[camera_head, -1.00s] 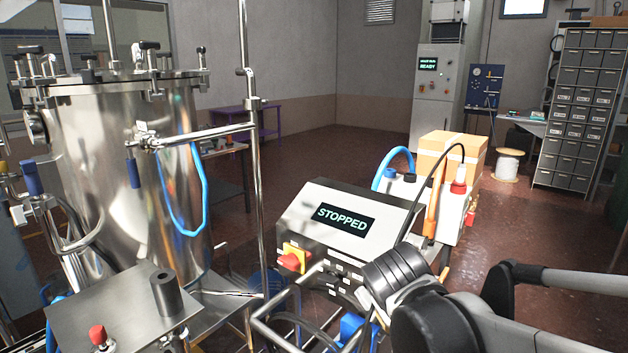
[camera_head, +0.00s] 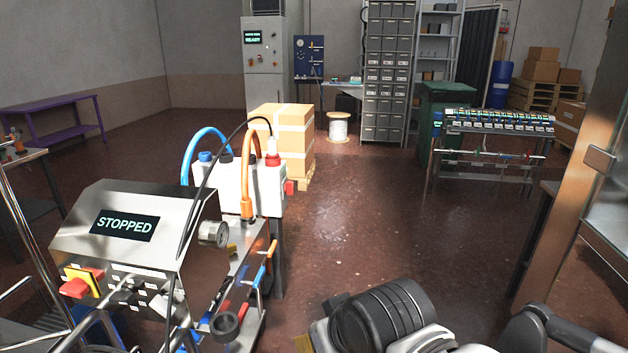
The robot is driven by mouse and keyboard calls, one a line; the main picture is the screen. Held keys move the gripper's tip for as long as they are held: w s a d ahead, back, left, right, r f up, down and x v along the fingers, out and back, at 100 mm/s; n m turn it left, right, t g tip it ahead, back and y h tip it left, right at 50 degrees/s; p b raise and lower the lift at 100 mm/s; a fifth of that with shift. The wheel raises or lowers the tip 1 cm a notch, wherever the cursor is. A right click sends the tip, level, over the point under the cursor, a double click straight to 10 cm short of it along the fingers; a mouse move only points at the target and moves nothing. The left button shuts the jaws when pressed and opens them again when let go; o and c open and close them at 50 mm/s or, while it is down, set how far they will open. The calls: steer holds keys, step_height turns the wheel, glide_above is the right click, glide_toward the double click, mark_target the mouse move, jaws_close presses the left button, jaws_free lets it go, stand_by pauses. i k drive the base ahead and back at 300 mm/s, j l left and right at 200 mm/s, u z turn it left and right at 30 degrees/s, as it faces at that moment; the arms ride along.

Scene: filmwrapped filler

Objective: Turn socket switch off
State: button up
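A pale socket box (camera_head: 238,182) stands left of centre on a machine, with blue, black, orange and red-tipped plugs and cables on its top and front. A red knob (camera_head: 290,187) sits on its right side; its setting is too small to tell. A control box with a screen reading STOPPED (camera_head: 124,225) stands in front of it, carrying a red and yellow rotary switch (camera_head: 77,283). Parts of my arm show along the bottom edge, apart from these boxes. My gripper's fingers are not in view.
Cardboard boxes (camera_head: 296,140) stand just behind the socket box. The floor (camera_head: 370,220) in the middle is clear. A workbench with a rack of parts (camera_head: 495,125) stands at the right, and a metal-framed cabinet (camera_head: 575,180) borders the right edge.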

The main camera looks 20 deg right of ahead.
mark_target(288, 186)
steer(key=i+l, duration=0.1)
steer(key=l, duration=0.45)
steer(key=l+z, duration=0.15)
steer(key=l, duration=0.4)
steer(key=i+l, duration=0.1)
steer(key=i, duration=0.35)
steer(key=i+l+u, duration=0.1)
steer(key=i, duration=0.35)
steer(key=i+l, duration=0.15)
steer(key=i, duration=0.3)
steer(key=i+l+u, duration=0.1)
steer(key=i, duration=0.35)
